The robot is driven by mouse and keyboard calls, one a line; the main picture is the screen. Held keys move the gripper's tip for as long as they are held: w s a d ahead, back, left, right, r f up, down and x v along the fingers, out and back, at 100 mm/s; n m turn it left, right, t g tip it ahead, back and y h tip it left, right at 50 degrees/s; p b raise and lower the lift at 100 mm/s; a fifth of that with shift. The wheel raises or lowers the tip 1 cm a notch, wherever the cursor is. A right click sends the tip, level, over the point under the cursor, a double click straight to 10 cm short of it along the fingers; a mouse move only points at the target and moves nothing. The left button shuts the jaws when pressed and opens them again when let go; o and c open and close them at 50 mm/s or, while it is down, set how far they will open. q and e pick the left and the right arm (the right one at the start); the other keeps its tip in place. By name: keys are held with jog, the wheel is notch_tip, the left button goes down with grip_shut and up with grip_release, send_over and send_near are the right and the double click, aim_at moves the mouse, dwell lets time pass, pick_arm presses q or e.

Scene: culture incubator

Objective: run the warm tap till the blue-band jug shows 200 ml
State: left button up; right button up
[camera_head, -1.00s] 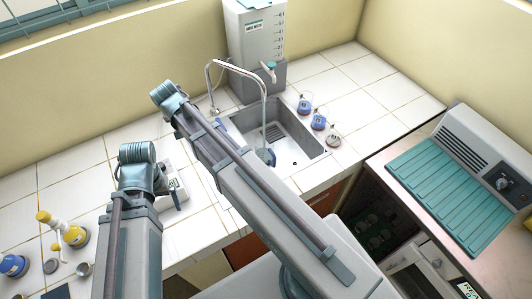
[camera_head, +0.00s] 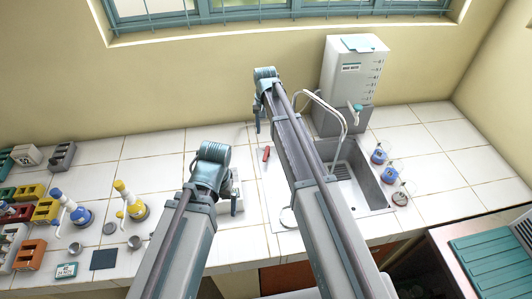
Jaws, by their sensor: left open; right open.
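The steel sink (camera_head: 372,192) is at the right, with a curved tap spout (camera_head: 322,102) over it. A thin, pale vertical streak hangs below the spout; I cannot tell whether it is water. No blue-band jug shows clearly; my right arm covers the sink's left part. A small red piece (camera_head: 266,154) lies or stands left of the sink; I cannot tell what it is. My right gripper (camera_head: 258,116) is open near the back wall, left of the spout. My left gripper (camera_head: 214,160) is open over the counter beside a white device (camera_head: 236,192), its fingertips mostly hidden.
A white water tank (camera_head: 350,75) stands behind the sink. Blue (camera_head: 75,213) and yellow (camera_head: 131,203) bottles and coloured racks (camera_head: 30,195) are at the left. Bare tiles lie between.

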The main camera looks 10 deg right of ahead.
aim_at(265, 156)
pick_arm(q)
notch_tip(265, 156, down, 14)
jog(key=b, duration=1.3)
jog(key=shift+r, duration=0.15)
pick_arm(e)
notch_tip(265, 156, down, 14)
jog(key=shift+r, duration=0.15)
grip_shut()
